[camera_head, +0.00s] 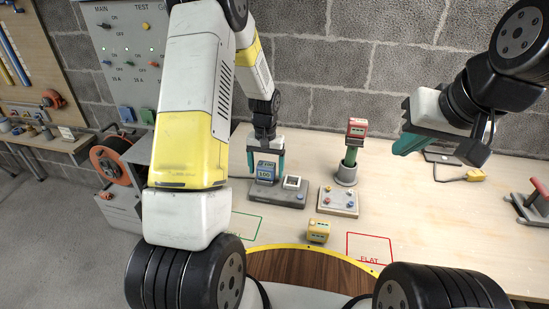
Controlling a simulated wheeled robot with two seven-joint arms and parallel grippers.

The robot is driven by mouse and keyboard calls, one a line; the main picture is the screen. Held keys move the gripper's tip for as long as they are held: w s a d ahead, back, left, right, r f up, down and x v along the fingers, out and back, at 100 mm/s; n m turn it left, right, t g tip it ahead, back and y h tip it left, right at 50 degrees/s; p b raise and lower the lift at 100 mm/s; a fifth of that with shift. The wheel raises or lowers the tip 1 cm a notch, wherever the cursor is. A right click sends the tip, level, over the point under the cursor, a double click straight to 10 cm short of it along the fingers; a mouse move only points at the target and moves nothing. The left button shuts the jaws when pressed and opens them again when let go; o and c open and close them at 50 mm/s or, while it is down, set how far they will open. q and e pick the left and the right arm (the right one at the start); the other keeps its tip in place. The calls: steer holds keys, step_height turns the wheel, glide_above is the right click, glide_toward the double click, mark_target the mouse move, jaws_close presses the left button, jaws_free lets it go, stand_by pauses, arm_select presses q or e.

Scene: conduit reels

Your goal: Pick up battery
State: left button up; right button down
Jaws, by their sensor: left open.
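A yellow block (318,231), perhaps another battery, sits nearer on the bench.
A small white display (292,182) shares the dock. A panel with coloured knobs (338,202) lies beside it. Green and red outlined areas (370,247) mark the bench, the red one clear. A reel (108,165) stands left; a red-handled tool (540,190) lies far right.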

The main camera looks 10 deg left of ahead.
arm_select(q)
steer(key=shift+f, duration=0.25)
steer(key=c, duration=1.3)
steer(key=shift+c, duration=0.5)
steer(key=shift+r, duration=0.2)
